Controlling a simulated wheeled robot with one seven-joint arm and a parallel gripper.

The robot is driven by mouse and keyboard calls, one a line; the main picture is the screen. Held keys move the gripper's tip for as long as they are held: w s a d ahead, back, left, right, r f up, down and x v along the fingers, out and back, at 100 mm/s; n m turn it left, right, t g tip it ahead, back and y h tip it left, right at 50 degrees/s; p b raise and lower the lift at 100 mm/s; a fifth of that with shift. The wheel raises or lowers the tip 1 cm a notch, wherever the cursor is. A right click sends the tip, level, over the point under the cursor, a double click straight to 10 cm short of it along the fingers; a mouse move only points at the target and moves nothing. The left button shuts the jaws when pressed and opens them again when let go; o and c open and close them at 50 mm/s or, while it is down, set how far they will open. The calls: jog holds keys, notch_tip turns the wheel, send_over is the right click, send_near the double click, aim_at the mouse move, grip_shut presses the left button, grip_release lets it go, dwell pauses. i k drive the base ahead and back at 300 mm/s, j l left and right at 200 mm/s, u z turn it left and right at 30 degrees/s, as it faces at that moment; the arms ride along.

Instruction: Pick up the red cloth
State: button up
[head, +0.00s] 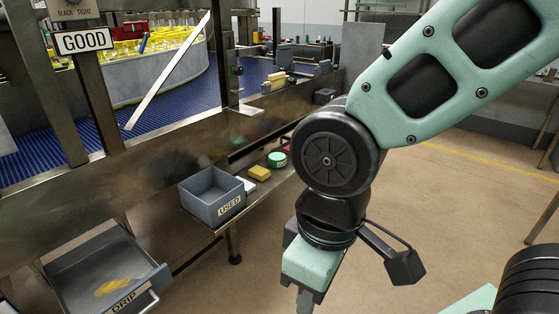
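I cannot make out a red cloth for certain. A small reddish patch (284,149) shows on the low shelf behind a round green tin (277,160), close to the edge of my arm; it is too small to identify. My gripper (305,300) points down at the bottom of the head view, over the floor to the right of the shelf and apart from everything on it. Its lower part is cut off by the frame edge, so its opening and anything between its fingers are hidden.
A grey bin labelled USED (212,198) stands on the low shelf, with a yellow sponge (259,173) to its right. A grey DRIP tray (75,262) is at lower left. A blue conveyor (60,150) runs behind a steel rail.

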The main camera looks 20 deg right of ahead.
aim_at(285, 150)
jog(key=i+l, duration=0.25)
jog(key=i, duration=0.2)
jog(key=i+l, duration=0.25)
jog(key=i, duration=0.25)
jog(key=i+l+z, duration=0.1)
jog(key=i+l, duration=0.15)
jog(key=i, duration=0.2)
jog(key=i+l, duration=0.2)
jog(key=i, duration=0.3)
jog(key=i+l, duration=0.2)
jog(key=i, duration=0.25)
